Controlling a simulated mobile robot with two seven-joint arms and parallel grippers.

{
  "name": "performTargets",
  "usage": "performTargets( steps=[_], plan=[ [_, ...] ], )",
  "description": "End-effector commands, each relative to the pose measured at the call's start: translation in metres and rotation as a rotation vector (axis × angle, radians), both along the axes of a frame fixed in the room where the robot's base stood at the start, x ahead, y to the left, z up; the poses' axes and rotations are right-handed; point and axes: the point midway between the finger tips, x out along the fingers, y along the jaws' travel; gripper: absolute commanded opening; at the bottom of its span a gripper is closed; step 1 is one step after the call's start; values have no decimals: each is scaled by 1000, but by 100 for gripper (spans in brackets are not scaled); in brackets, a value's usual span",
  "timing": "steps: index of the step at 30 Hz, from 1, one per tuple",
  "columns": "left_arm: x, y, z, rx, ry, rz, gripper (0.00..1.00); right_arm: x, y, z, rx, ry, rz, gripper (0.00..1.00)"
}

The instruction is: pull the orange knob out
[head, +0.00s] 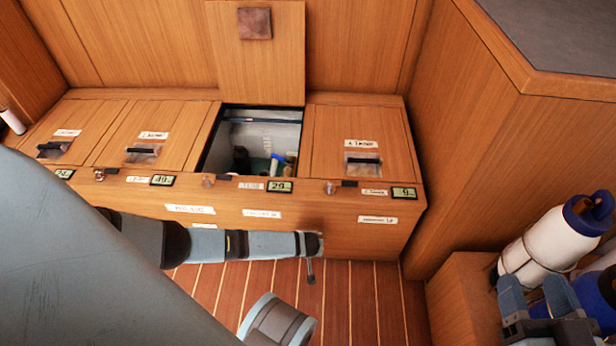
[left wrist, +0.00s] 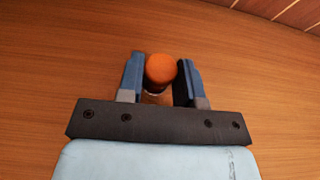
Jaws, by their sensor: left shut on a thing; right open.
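The orange knob (left wrist: 160,68) shows in the left wrist view as a round orange cap in front of a wooden panel. My left gripper (left wrist: 159,70) has its blue fingers on either side of it and is shut on it. The knob's stem is mostly hidden behind the gripper. My right gripper (head: 535,288) is open at the lower right of the head view, in front of the bottles.
A wooden bench (head: 318,232) with labelled lids runs across the head view. One lid (head: 258,75) stands raised over an open compartment holding several small items. A white bottle with a blue cap (head: 545,245) leans at the right. Striped floor (head: 385,300) shows in front.

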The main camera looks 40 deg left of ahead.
Motion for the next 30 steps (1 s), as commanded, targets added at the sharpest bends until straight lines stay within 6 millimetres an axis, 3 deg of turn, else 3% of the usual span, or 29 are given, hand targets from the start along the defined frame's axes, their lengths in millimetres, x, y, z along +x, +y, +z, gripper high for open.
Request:
performTargets(
  steps=[5, 15, 25, 26, 29, 30],
  plan=[
    [-7, -12, 7, -10, -5, 1, 0, -4, 2, 11, 30, 58, 9, 58],
    [-42, -29, 3, -6, 0, -1, 0, -20, 11, 6, 143, 208, -4, 58],
    [-45, -30, 1, -3, -2, -2, 0, -20, 11, 5, 153, 194, -7, 58],
    [-45, -30, 1, -3, -2, -2, 35, -20, 11, 6, 153, 193, -7, 58],
    [-45, -29, 1, -2, -1, -2, 58, -19, 11, 7, 150, 190, -5, 58],
    [-45, -29, 0, -1, -1, -2, 58, -19, 11, 8, 148, 189, -5, 58]
  ],
)
